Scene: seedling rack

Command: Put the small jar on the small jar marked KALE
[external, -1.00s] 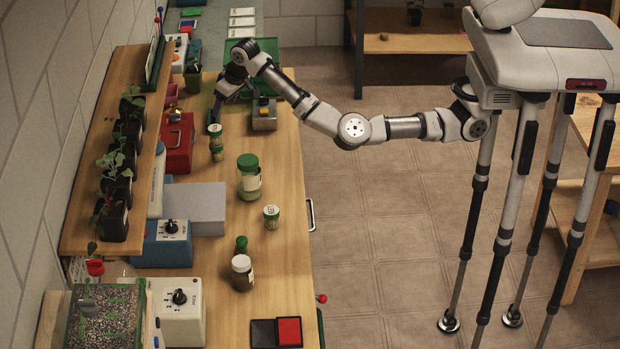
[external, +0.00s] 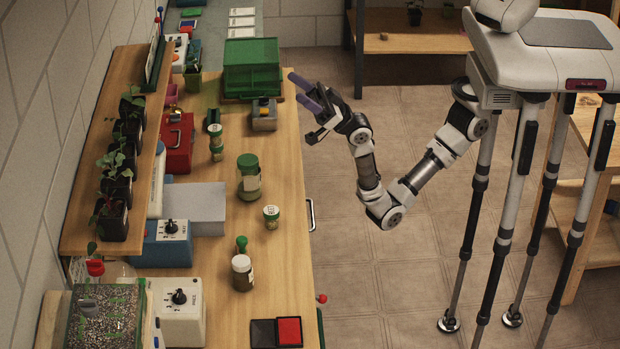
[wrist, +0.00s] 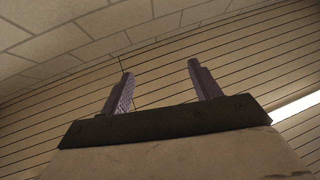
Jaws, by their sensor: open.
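A small jar (external: 215,131) with a dark green lid stands on top of another small green-lidded jar (external: 217,154), beside the red box. The two look upright and touching; their labels are too small to read, so I cannot tell which is marked KALE. Another small jar (external: 271,217) with a pale, lettered lid stands alone nearer the front. My gripper (external: 299,91) is open and empty, raised near the table's right edge, well apart from the stack. In the wrist view its two purple fingers (wrist: 159,82) are spread with nothing between them, facing wall and ceiling.
A larger green-lidded jar (external: 249,180), a brown jar (external: 242,273) and a small green-capped bottle (external: 241,245) stand on the table. A red box (external: 178,143), a grey device (external: 264,117) and a green crate (external: 252,70) are nearby. A plant shelf (external: 75,226) runs along the left.

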